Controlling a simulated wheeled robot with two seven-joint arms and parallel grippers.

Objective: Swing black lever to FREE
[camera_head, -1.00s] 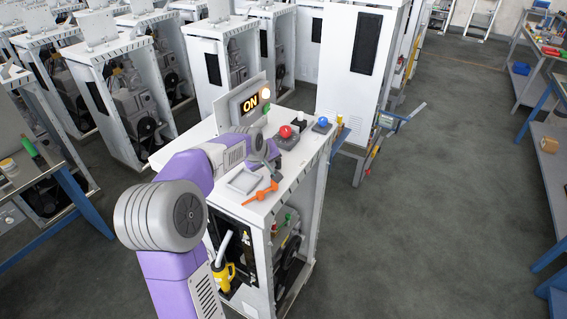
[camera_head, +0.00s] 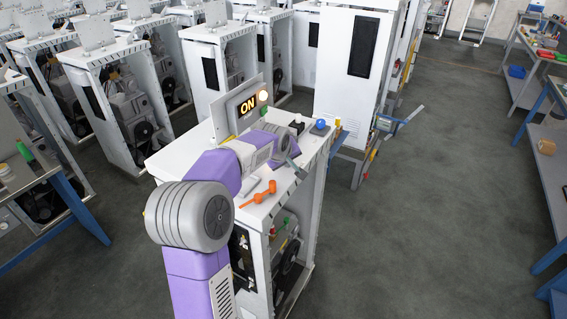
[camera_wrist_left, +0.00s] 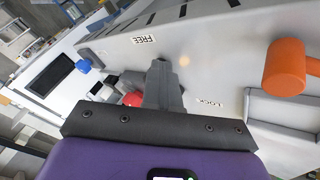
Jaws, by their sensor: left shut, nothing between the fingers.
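My left gripper (camera_head: 298,170) reaches over the white dispenser cabinet's top near its front right edge. In the left wrist view its grey fingers (camera_wrist_left: 163,75) are shut and empty, between a FREE label (camera_wrist_left: 145,40) and a LOCK label (camera_wrist_left: 210,103). I cannot make out the black lever as a separate thing; the fingers and wrist cover part of the panel. A small dark grey piece shows beside the fingertips, and I cannot tell whether it is the lever. My right gripper is not in view.
A blue knob (camera_head: 320,123), a black-and-white switch (camera_head: 297,123) and a red button (camera_wrist_left: 133,99) stand on the top. A lit ON display (camera_head: 248,105) stands behind.

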